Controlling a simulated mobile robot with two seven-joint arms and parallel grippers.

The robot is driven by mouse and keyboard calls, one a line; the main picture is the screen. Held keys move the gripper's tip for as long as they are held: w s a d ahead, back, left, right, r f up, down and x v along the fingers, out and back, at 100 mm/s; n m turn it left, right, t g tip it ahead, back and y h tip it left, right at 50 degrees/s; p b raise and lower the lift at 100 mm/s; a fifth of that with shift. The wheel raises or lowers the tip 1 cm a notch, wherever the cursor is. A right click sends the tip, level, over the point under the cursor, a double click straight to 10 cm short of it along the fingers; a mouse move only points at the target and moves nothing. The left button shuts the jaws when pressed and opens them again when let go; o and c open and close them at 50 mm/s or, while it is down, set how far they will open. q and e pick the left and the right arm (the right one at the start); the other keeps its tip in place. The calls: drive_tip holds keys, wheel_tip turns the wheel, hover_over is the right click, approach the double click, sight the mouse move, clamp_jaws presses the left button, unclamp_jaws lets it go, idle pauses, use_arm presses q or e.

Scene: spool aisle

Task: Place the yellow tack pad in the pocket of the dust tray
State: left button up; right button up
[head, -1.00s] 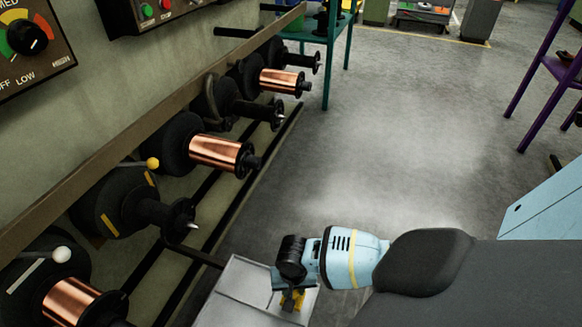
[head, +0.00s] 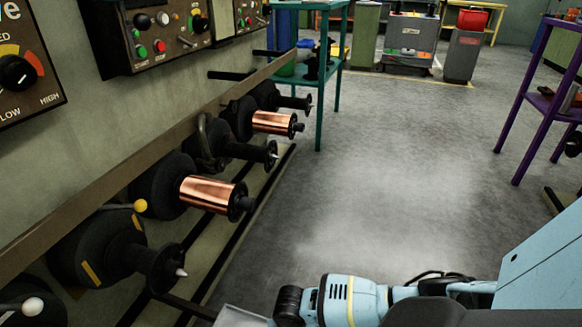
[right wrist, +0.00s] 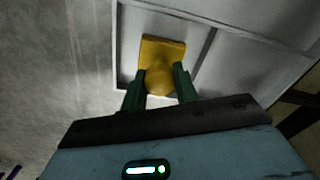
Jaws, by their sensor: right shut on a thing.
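The yellow tack pad (right wrist: 162,52), a flat square with a rounded knob, is between the green fingers of my right gripper (right wrist: 159,88) in the right wrist view. The gripper is shut on its knob. The pad shows over a compartment of the grey-white dust tray (right wrist: 255,62), left of a divider; I cannot tell whether it touches the tray floor. In the head view only a sliver of the tray (head: 240,318) shows at the bottom edge, beside my right wrist; the fingers and pad are below the frame. My left gripper is not in view.
A rack of spindles lines the left wall, some with copper spools (head: 213,192). A yellow-knobbed lever (head: 140,205) sticks out there. A teal table (head: 335,70) stands behind, a purple shelf (head: 540,105) at the right. The floor (head: 390,170) between is clear.

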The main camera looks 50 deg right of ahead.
drive_tip(key=o, duration=0.9)
drive_tip(key=shift+o, duration=0.5)
use_arm(q)
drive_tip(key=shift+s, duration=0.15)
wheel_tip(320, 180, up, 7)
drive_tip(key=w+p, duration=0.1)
drive_tip(key=p, duration=0.5)
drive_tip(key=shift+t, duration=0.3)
use_arm(e)
wheel_tip(320, 180, up, 12)
drive_tip(key=shift+r, duration=0.15)
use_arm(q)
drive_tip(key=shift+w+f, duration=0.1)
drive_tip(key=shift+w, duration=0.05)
use_arm(e)
drive_tip(key=shift+s, duration=0.1)
